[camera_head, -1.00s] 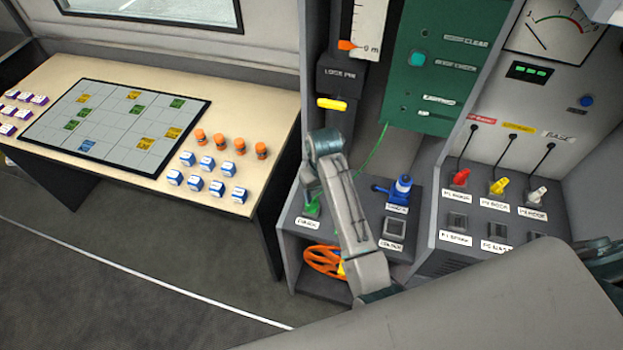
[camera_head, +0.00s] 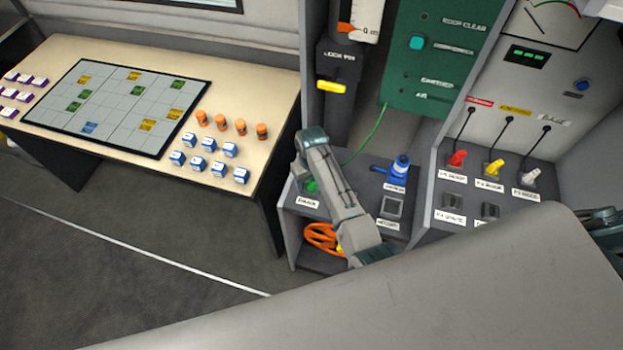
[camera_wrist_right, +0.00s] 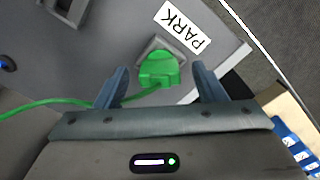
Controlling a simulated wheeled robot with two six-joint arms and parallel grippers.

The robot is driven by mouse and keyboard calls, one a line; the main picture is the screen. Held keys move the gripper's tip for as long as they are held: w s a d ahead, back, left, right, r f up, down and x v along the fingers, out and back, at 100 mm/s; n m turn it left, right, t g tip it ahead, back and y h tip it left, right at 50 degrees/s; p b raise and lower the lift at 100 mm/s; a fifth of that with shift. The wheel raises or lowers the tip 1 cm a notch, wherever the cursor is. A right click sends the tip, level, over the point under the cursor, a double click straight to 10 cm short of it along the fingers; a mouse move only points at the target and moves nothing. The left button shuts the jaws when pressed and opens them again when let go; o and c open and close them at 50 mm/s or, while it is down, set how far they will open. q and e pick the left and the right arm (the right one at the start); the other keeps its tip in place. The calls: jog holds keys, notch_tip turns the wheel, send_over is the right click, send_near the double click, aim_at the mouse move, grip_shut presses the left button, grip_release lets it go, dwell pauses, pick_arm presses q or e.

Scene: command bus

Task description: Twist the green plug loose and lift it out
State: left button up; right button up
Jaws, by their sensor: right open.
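The green plug (camera_head: 311,186) sits in its socket on the grey console, above the PARK label, partly hidden by my right arm. In the right wrist view the plug (camera_wrist_right: 158,69) is upright in the image's middle, with a green cable running off to the left. My right gripper (camera_wrist_right: 159,78) is open, one finger on each side of the plug, with visible gaps between fingers and plug. Whether the fingertips are level with the plug is hard to tell. In the head view the fingers are hidden behind my arm. My left gripper is not in view.
A blue tap-like fitting (camera_head: 398,172) stands right of the plug. An orange wheel (camera_head: 321,238) is in the recess below. Red (camera_head: 457,159), yellow (camera_head: 493,168) and white (camera_head: 529,177) plugs stand farther right. A table (camera_head: 262,100) with small blocks is left.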

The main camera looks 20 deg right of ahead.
jog(key=shift+f, duration=0.25)
jog(key=shift+c, duration=0.2)
jog(key=c, duration=1)
jog(key=n, duration=0.4)
jog(key=shift+c, duration=0.2)
jog(key=shift+n, duration=2)
